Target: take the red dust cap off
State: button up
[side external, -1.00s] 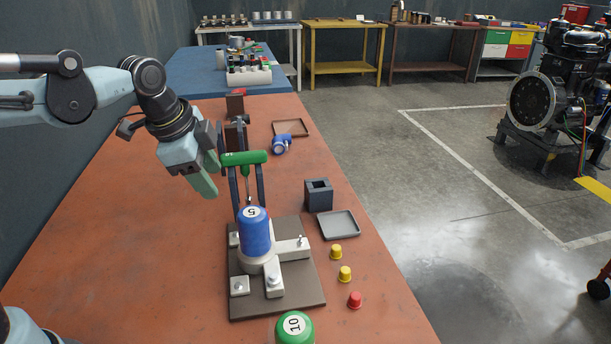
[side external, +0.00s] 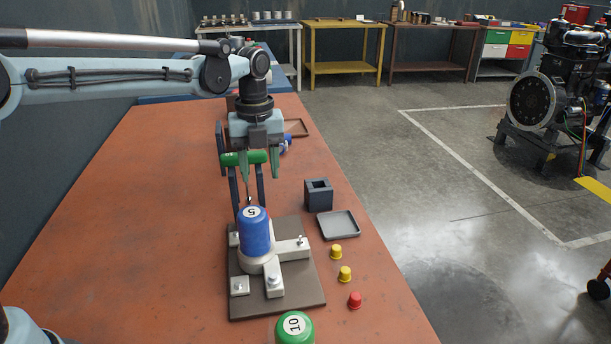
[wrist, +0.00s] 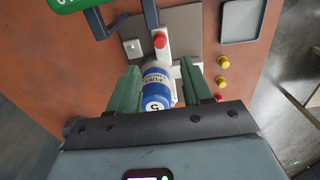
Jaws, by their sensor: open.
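A red dust cap (wrist: 159,40) sits at the far end of a white arm of the fixture, beyond the blue filter, in the wrist view. My gripper (side external: 259,176) points down, open and empty, above and behind the filter. A second red cap (side external: 354,300) lies loose on the bench.
Two yellow caps (side external: 335,252) (side external: 345,274), a grey tray (side external: 339,225) and a dark square holder (side external: 319,196) are to the right. A green filter (side external: 295,328) stands in front. The bench's left side is clear.

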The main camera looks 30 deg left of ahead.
jog(key=shift+f, duration=4.95)
grip_shut()
